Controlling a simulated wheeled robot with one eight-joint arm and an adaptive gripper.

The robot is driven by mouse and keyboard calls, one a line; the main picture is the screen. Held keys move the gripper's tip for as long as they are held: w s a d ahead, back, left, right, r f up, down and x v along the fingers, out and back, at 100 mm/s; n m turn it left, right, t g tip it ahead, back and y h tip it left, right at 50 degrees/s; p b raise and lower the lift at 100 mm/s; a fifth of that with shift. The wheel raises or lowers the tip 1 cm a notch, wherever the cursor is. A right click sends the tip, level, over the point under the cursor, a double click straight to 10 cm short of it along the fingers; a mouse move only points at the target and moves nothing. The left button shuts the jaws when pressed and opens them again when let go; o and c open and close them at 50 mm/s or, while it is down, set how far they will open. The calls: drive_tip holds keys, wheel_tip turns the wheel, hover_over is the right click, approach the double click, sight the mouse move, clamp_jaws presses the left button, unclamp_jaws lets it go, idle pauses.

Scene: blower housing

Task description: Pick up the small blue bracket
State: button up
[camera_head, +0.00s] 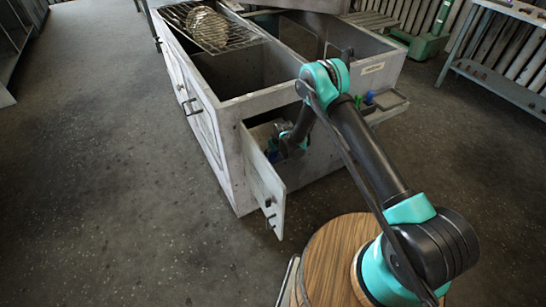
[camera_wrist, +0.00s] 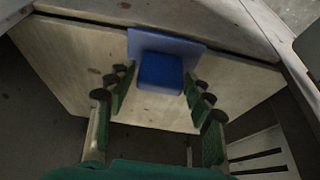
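The small blue bracket (camera_wrist: 161,70) has a darker block in front of a paler flat plate. In the wrist view it sits at the top centre, against a pale worn panel (camera_wrist: 75,60). My gripper (camera_wrist: 158,82) is open, with one green-padded finger on each side of the bracket. Narrow gaps show between the fingers and the block, and I cannot tell the depth between them. In the head view my gripper (camera_head: 279,138) reaches into the front opening of the grey housing (camera_head: 215,145). A bit of blue (camera_head: 272,155) shows there, mostly hidden.
The small door (camera_head: 265,188) of the housing stands open beside my arm. A side ledge (camera_head: 388,106) at the right holds small blue and green pieces (camera_head: 369,97). A wire rack with a round coil (camera_head: 208,27) lies on top. The floor at left is clear.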

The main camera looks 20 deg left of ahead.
drive_tip(key=c, duration=0.8)
drive_tip(key=shift+r, duration=0.1)
